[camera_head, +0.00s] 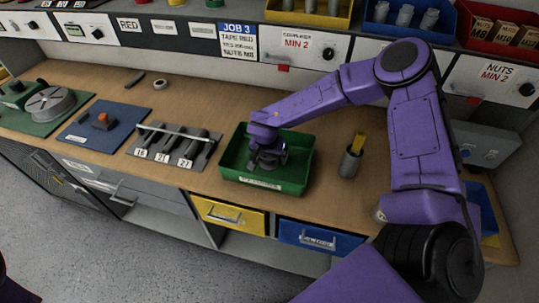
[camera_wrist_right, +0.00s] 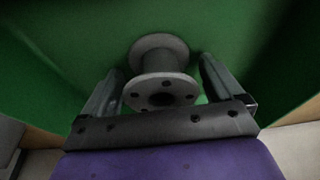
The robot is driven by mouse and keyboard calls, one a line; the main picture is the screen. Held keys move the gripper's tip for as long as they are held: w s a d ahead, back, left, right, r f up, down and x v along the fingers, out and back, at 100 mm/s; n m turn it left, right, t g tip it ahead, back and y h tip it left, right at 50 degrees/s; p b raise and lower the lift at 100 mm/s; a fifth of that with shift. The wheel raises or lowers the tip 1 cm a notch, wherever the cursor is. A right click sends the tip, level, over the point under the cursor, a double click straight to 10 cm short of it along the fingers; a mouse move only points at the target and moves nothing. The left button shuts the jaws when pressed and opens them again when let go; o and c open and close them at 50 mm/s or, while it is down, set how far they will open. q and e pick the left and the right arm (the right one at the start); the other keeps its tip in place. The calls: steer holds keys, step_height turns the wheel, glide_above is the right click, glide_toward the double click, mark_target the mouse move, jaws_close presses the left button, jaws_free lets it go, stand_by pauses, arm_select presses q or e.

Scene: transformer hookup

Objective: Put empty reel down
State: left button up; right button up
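The empty reel (camera_wrist_right: 160,70) is a grey spool with two round flanges; its near flange has several holes. In the right wrist view it is inside the green tray (camera_wrist_right: 60,50), between the two fingers of my right gripper (camera_wrist_right: 162,92). A gap shows between the reel and each finger, so the gripper is open around it. In the head view my right gripper (camera_head: 267,158) reaches down into the green tray (camera_head: 262,184), and it hides most of the reel. My left gripper is not in view; only a bit of purple shows at the lower left edge.
A grey cup (camera_head: 349,163) with a yellow item stands right of the tray. A slotted rack (camera_head: 176,146) with numbered labels, a blue mat (camera_head: 82,133) and a green mat (camera_head: 30,125) are to the left. Shelves with bins (camera_head: 310,12) run along the back.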

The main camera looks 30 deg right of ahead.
steer(key=v, duration=1.2)
steer(key=shift+r+b, duration=0.15)
steer(key=shift+b, duration=0.25)
